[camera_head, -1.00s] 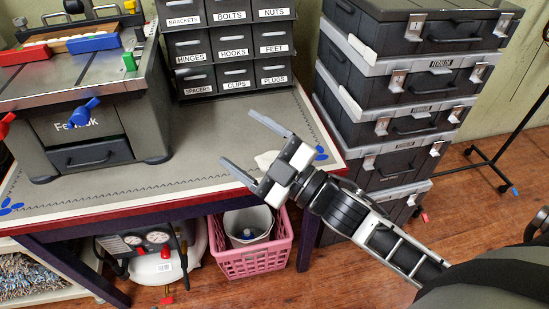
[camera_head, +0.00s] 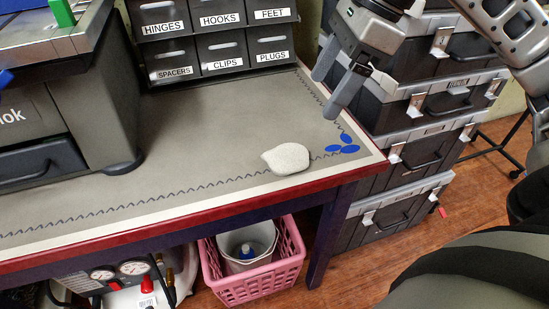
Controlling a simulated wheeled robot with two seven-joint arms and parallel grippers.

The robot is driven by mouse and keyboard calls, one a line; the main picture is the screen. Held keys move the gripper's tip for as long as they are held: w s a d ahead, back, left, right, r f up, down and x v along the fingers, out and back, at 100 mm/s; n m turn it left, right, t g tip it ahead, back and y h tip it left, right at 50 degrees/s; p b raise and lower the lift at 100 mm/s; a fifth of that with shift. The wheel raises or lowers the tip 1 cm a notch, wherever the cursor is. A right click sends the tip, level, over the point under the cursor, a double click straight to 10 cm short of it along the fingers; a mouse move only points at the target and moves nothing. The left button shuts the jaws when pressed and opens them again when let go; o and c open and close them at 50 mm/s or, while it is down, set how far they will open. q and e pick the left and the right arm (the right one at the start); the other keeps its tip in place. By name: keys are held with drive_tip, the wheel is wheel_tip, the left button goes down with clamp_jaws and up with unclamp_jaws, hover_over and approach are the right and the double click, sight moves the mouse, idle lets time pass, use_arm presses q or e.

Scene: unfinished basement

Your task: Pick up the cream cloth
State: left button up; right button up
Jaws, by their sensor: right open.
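The cream cloth (camera_head: 287,158) is a small crumpled lump lying on the grey mat of the workbench (camera_head: 205,125), near its front right corner. My right gripper (camera_head: 332,93) is up and to the right of the cloth, above the bench's right edge. Its two fingers are apart and point down, with nothing between them. It does not touch the cloth. My left gripper does not show.
A drawer cabinet (camera_head: 217,46) stands at the back of the bench, and a grey machine (camera_head: 92,95) stands at the left. Stacked black tool cases (camera_head: 418,160) rise beside the bench's right end. A pink basket (camera_head: 252,284) is below. The mat around the cloth is clear.

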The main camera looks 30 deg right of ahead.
drive_tip(key=b, duration=0.2)
hover_over(287, 155)
drive_tip(key=s+d, duration=0.1)
drive_tip(key=d, duration=0.1)
wheel_tip(287, 155, down, 8)
drive_tip(key=shift+s+d+r, duration=0.1)
drive_tip(key=shift+s, duration=0.05)
drive_tip(key=x, duration=0.5)
drive_tip(key=shift+b, duration=0.3)
drive_tip(key=shift+f, duration=0.45)
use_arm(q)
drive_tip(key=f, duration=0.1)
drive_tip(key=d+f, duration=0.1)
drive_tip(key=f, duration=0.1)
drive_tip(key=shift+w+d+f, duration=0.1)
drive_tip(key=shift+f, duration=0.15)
use_arm(e)
drive_tip(key=c, duration=1.1)
